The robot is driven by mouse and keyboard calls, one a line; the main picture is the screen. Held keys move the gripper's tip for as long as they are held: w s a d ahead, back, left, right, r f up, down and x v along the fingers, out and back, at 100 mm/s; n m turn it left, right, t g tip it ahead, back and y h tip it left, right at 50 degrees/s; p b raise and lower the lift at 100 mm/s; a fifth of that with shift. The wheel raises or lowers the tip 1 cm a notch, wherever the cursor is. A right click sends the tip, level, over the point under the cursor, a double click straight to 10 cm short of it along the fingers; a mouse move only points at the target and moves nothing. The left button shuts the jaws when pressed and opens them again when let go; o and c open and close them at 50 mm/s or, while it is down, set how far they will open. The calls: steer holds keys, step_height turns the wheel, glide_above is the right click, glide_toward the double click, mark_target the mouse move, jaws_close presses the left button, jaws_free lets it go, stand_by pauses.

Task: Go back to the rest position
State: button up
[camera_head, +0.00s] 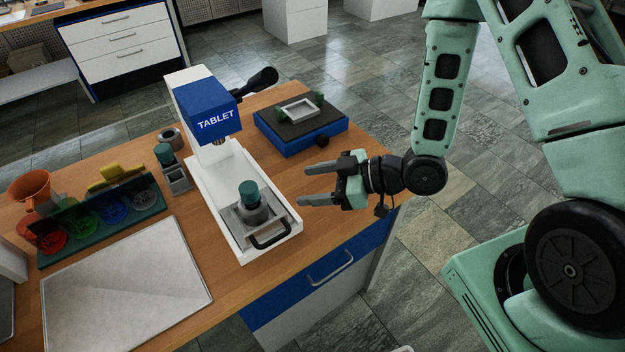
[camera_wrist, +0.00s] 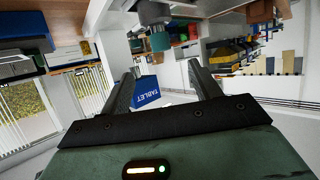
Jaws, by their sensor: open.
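My gripper (camera_head: 318,185) is open and empty in the head view, its fingers pointing left above the right end of the wooden table. It is to the right of the white and blue tablet press (camera_head: 208,120) and apart from it. In the wrist view my two fingers (camera_wrist: 165,88) are spread, with nothing between them close up. The press's blue "TABLET" head (camera_wrist: 146,92) shows beyond them. A die with a green-topped plug (camera_head: 249,196) sits on a plate with a black handle (camera_head: 270,238) at the front of the press.
A blue box with a dark top and a metal tray (camera_head: 298,110) stands behind my gripper. A flat grey plate (camera_head: 125,290), a rack of coloured scoops (camera_head: 105,210), an orange funnel (camera_head: 32,188) and a small grey holder (camera_head: 176,178) are on the left. Open floor lies beyond the table's right edge.

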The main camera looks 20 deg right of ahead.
stand_by(0.3)
steer(key=s+r+m+g+h+b, duration=0.2)
steer(key=s+r+g+h, duration=0.1)
steer(key=s, duration=0.5)
steer(key=s+r+m+g+h+b, duration=0.2)
steer(key=s+r+g+h+b, duration=0.1)
steer(key=s+r+h, duration=0.3)
steer(key=s+h, duration=0.2)
steer(key=s, duration=0.1)
steer(key=shift+s+a+r+g+b, duration=0.2)
steer(key=shift+a+g+b, duration=0.1)
steer(key=shift+a, duration=0.1)
steer(key=shift+w, duration=0.1)
